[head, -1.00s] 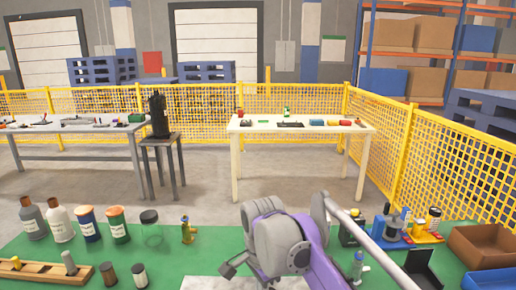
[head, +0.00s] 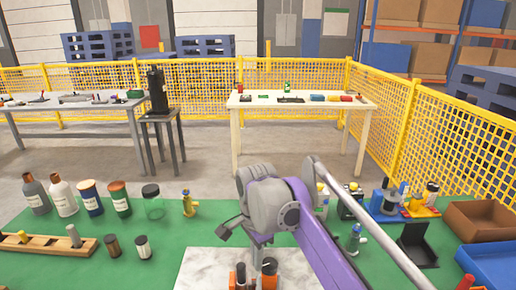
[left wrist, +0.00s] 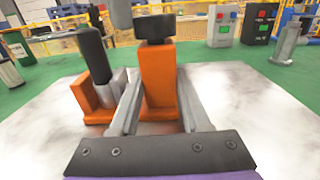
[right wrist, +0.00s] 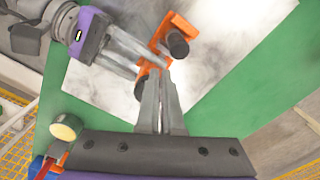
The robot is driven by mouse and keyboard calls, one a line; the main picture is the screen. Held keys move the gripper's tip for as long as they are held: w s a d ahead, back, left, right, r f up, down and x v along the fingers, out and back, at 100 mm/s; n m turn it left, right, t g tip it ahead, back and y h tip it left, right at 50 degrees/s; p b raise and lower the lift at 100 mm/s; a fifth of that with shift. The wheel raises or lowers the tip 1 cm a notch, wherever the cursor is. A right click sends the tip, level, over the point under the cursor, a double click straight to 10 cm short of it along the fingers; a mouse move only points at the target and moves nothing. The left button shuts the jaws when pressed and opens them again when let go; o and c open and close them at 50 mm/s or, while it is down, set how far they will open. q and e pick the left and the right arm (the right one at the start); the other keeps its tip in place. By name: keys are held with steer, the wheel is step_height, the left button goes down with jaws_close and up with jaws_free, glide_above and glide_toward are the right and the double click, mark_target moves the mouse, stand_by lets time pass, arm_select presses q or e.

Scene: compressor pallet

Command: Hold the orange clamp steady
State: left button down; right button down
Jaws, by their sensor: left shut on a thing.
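The orange clamp (left wrist: 158,75) stands upright on a white marbled plate, with a black block on top. An orange base with a black-handled grey part stands to its left in the left wrist view. My left gripper (left wrist: 160,88) is shut on the clamp's orange upright, one finger on each side. In the right wrist view the clamp (right wrist: 176,24) is seen from above, with my left gripper's fingers reaching it from the left. My right gripper (right wrist: 160,78) has its fingers together, close to the clamp; its tips overlap the clamp's lower end. In the head view only the clamp's tops (head: 269,282) show.
The white plate (head: 205,268) lies on a green mat (head: 60,270). Several bottles and jars (head: 88,197) stand at the left, with a wooden rack (head: 45,245). A brown bin (head: 483,220) and a blue bin (head: 490,262) are at the right.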

steer(key=shift+w, duration=0.1)
stand_by(0.3)
step_height(320, 180, up, 6)
steer(key=shift+a, duration=0.35)
stand_by(0.5)
step_height(320, 180, down, 6)
steer(key=s+d, duration=0.1)
steer(key=s, duration=0.1)
steer(key=shift+s+d, duration=0.35)
steer(key=shift+s, duration=0.05)
steer(key=shift+w+d, duration=0.15)
steer(key=shift+w, duration=0.15)
stand_by(1.0)
